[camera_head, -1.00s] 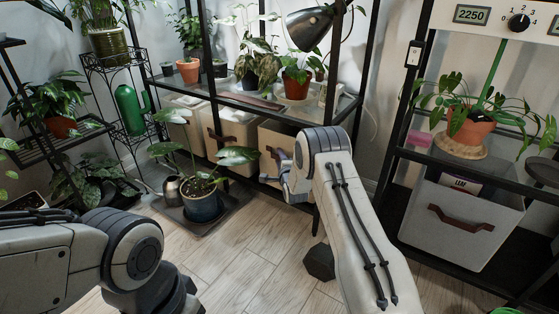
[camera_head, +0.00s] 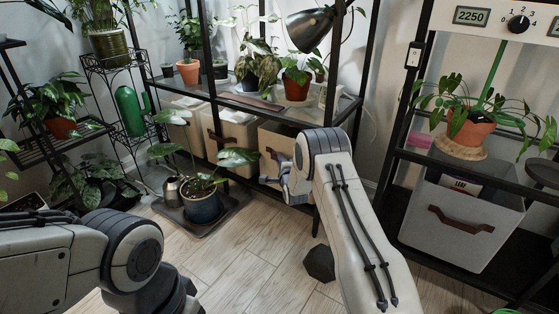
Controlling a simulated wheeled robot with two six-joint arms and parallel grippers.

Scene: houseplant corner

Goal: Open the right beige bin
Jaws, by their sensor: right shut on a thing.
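The right beige bin (camera_head: 279,138) stands on the lower shelf of the back rack, at the right end of a row of beige bins. Its front is partly hidden by my right arm and gripper. My right gripper (camera_head: 272,168) is at the bin's front, shut on its brown handle (camera_head: 270,153), which is mostly covered by the fingers. The bin's front looks about in line with the neighbouring bins. My left arm shows at the lower left, with its gripper out of view.
The middle beige bin (camera_head: 233,138) is beside it. A plant in a blue pot (camera_head: 203,207) stands on a dark tray on the floor, left of my right gripper. A dark hexagonal weight (camera_head: 320,263) lies on the floor. A grey bin (camera_head: 458,222) is at right.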

